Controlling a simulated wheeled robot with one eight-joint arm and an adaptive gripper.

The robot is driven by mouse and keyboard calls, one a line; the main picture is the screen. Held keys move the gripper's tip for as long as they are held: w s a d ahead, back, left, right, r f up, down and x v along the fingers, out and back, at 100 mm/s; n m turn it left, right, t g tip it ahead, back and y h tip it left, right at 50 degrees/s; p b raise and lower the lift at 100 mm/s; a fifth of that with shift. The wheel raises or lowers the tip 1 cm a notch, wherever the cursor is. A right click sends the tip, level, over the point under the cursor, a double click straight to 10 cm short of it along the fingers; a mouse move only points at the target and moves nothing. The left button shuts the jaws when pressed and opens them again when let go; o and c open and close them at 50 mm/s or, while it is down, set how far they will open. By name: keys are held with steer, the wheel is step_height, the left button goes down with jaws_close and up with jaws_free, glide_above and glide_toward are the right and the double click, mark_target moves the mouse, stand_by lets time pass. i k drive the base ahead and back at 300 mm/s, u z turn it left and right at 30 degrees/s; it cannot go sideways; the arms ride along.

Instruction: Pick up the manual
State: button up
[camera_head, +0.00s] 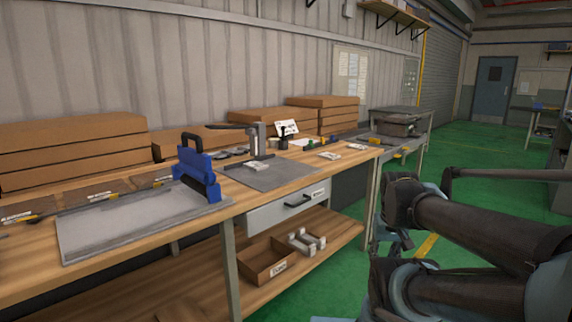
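No item is clearly readable as the manual. Candidates are a white printed sheet (287,128) propped up at the back of the workbench (220,205), and small flat white printed items on its right part, one (330,155) nearer and one (357,146) at the right end. Another small pale item (254,165) lies on the grey mat (268,176). Dark links of my arm fill the right side of the view, off the bench's right end. My gripper's fingers cannot be made out.
A blue clamp-like tool (198,172) stands on a grey plate (135,222) at the front left. A lever press (258,140) stands behind the mat. Cardboard boxes (70,150) line the wall. A drawer (288,207) and an open box (268,262) are below. Green floor is clear at right.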

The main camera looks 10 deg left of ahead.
mark_target(256, 166)
steer(key=u, duration=0.1)
steer(key=i, duration=1.05)
steer(key=u, duration=0.5)
